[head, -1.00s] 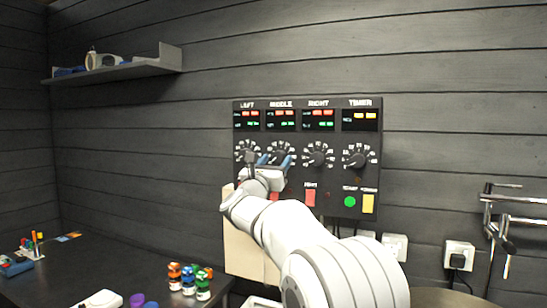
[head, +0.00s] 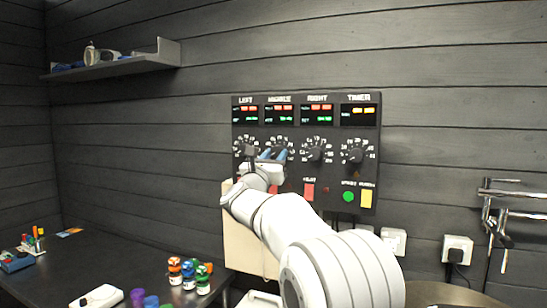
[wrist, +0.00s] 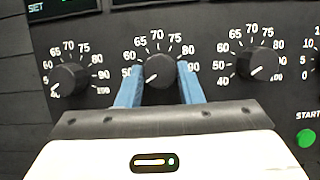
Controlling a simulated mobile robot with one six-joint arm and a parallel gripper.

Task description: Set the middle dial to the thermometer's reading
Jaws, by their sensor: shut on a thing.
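The control panel (head: 334,185) hangs on the wall with dials for left, middle, right and timer. The middle dial (wrist: 159,70) is a dark round knob between my blue fingers in the wrist view; its white pointer mark points to the lower left, towards the scale's low end. My gripper (wrist: 160,76) is shut on this knob, one finger on each side. In the head view my gripper (head: 272,156) covers most of the knob. The middle display (head: 280,114) shows red and green digits too small to read. I cannot make out a thermometer.
The left dial (wrist: 69,79) and right dial (wrist: 258,63) sit close on either side of my fingers. The timer dial (head: 357,151), a green start button (head: 348,196) and yellow button (head: 366,198) are to the right. Small bottles (head: 189,270) stand on the dark table (head: 110,258).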

